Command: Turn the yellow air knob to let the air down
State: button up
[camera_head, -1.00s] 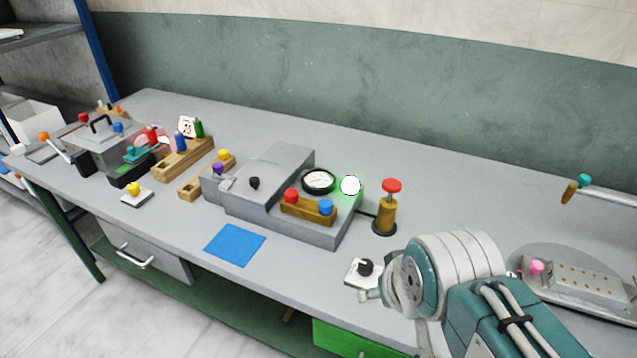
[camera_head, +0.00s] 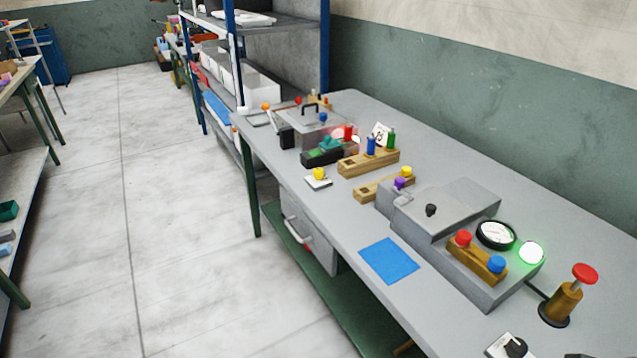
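A yellow knob (camera_head: 319,173) stands on a small white plate (camera_head: 317,184) near the bench's left front edge. Another yellow knob (camera_head: 407,171) tops a wooden block (camera_head: 372,190) beside the large grey press (camera_head: 455,208), with a purple knob (camera_head: 400,183) close by. I cannot tell which is the air knob. A round gauge (camera_head: 496,235) sits on the press next to a lit green-white lamp (camera_head: 531,252); its reading is too small to tell. My gripper is not in view.
A red-topped brass plunger (camera_head: 565,300) stands right of the press. A blue mat (camera_head: 390,260) lies in front. A smaller grey press (camera_head: 318,128) is at the far end. A drawer handle (camera_head: 297,229) sticks out below. The floor left of the bench (camera_head: 180,220) is clear.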

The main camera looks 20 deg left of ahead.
aim_at(317, 173)
jog(key=i+j, duration=0.1)
jog(key=j, duration=0.7)
jog(key=i+j, duration=0.15)
jog(key=j, duration=0.65)
jog(key=i+j+z, duration=0.1)
jog(key=j, duration=0.7)
jog(key=i+j, duration=0.1)
jog(key=j, duration=0.7)
